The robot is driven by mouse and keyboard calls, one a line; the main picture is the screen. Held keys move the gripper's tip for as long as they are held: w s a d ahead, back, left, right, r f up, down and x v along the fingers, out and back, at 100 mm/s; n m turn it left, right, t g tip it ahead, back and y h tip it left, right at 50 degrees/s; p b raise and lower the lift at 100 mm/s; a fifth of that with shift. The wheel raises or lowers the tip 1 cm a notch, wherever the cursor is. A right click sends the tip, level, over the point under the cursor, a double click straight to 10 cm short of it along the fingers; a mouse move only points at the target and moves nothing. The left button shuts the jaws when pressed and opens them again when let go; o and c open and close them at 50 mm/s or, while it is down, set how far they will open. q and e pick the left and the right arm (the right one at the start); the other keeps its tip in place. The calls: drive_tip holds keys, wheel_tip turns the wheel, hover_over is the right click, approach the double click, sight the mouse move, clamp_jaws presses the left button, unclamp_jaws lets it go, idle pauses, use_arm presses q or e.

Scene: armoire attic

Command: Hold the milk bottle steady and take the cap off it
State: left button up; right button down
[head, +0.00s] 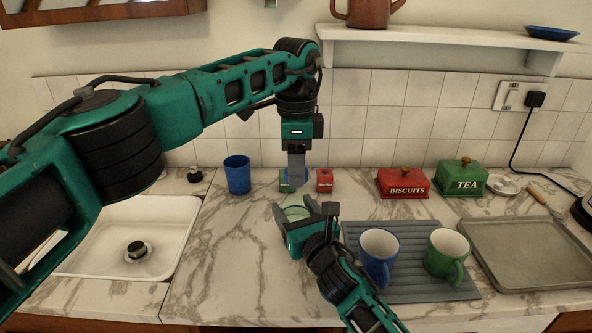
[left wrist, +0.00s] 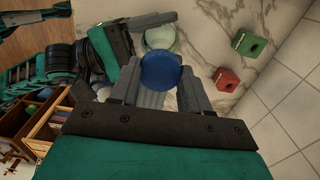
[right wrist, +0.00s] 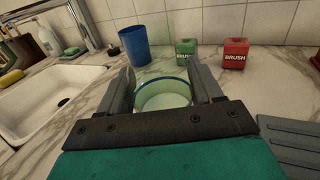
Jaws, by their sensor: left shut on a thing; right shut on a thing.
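The milk bottle (right wrist: 163,97) is pale green glass and stands between the fingers of my right gripper (right wrist: 165,88), which is shut on it. In the head view the bottle (head: 296,212) shows partly behind the right gripper (head: 305,218). My left gripper (head: 296,180) points down above and behind it. In the left wrist view the left gripper (left wrist: 158,95) is shut on the round blue cap (left wrist: 160,72). The bottle's pale round top (left wrist: 160,38) shows beyond the cap, offset from it.
Green and red brush holders (head: 324,180) stand behind the bottle, with a blue cup (head: 238,174) to the left. A grey drying mat (head: 415,288) with blue and green mugs is at the right. The sink (head: 112,212) is at the left. Marble counter left of the bottle is clear.

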use_arm(q)
wheel_tip(320, 180, up, 3)
drive_tip(key=shift+f, duration=0.15)
use_arm(e)
drive_tip(key=shift+f, duration=0.1)
drive_tip(key=shift+c, duration=0.5)
unclamp_jaws()
